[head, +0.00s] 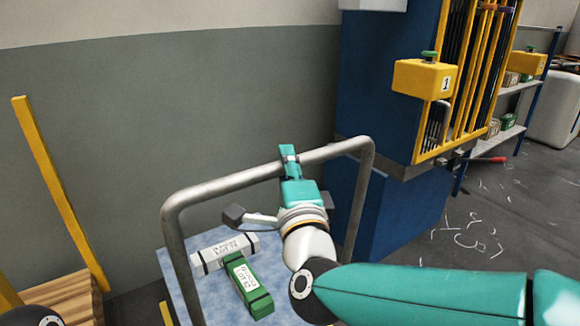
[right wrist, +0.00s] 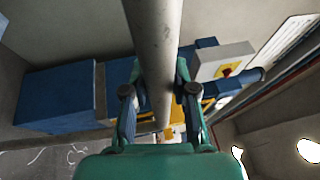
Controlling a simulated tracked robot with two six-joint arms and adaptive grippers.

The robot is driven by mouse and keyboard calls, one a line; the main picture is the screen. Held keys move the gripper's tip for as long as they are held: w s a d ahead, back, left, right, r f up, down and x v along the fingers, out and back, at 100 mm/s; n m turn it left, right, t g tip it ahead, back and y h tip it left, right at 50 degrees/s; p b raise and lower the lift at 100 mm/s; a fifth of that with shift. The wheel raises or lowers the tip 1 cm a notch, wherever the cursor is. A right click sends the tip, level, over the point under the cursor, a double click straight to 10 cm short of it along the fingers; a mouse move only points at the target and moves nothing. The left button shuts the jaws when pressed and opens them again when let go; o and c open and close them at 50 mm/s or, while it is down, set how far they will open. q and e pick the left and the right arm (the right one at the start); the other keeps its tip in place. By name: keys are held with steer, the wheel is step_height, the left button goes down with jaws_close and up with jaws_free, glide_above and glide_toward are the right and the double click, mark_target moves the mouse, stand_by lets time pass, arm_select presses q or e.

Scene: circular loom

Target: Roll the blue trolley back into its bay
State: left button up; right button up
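The blue trolley shows in the head view as a mottled blue deck (head: 187,292) with a tall grey tubular handle (head: 225,185). A white box (head: 225,253) and a green box (head: 248,284) lie on the deck. My right gripper (head: 289,158) is at the top bar of the handle, with its fingers around it. In the right wrist view, the grey bar (right wrist: 155,40) runs between the two fingers (right wrist: 160,85), which appear closed against its sides. My left gripper is not in view. I cannot make out the bay for certain.
A blue loom cabinet (head: 380,95) with a yellow grille and a yellow box (head: 425,78) stands right of the trolley. A yellow post (head: 60,190) and wooden slats (head: 70,300) are at left. Shelving (head: 515,88) stands behind right. Open floor with white scraps (head: 470,230) lies at right.

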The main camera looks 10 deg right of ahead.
steer(key=o, duration=0.4)
steer(key=shift+w+a+f, duration=0.1)
steer(key=shift+w, duration=0.15)
steer(key=shift+s, duration=0.1)
steer(key=v, duration=1.2)
